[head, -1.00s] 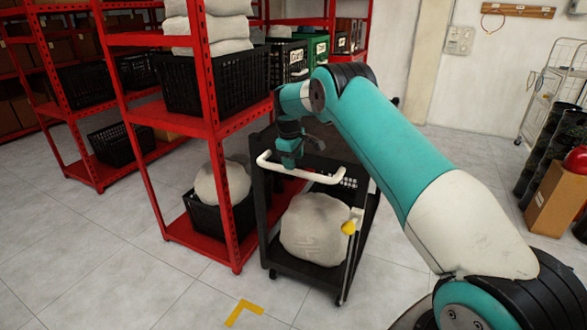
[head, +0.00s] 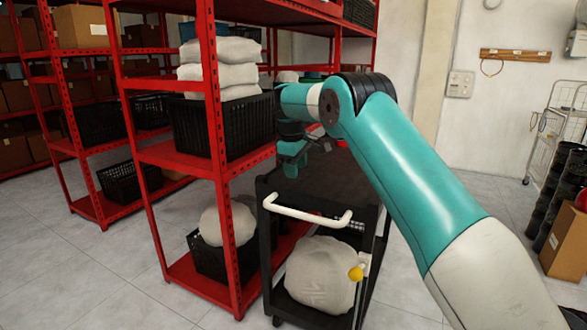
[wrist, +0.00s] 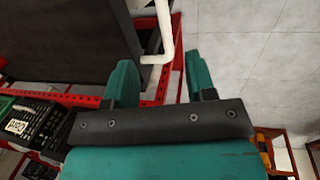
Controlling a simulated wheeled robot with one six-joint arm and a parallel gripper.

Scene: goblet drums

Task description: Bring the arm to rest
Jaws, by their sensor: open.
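My gripper (wrist: 157,82) shows in the wrist view with its two green fingers apart and nothing between them. In the head view my gripper (head: 292,158) hangs small and partly hidden above the top of a black cart, near the cart's left edge. My teal and white arm reaches across the right of the head view. The black cart (head: 325,182) has a white handle (head: 305,214), and the handle also shows in the wrist view (wrist: 164,30), close to the fingers. I cannot tell whether the fingers touch it.
A red shelf (head: 170,152) with black crates (head: 205,125) and pale sacks (head: 222,50) stands close left of the cart. A round pale sack (head: 320,275) lies on the cart's lower deck. Black rolls (head: 560,190) and a wire trolley (head: 556,125) are at right. Floor at front left is clear.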

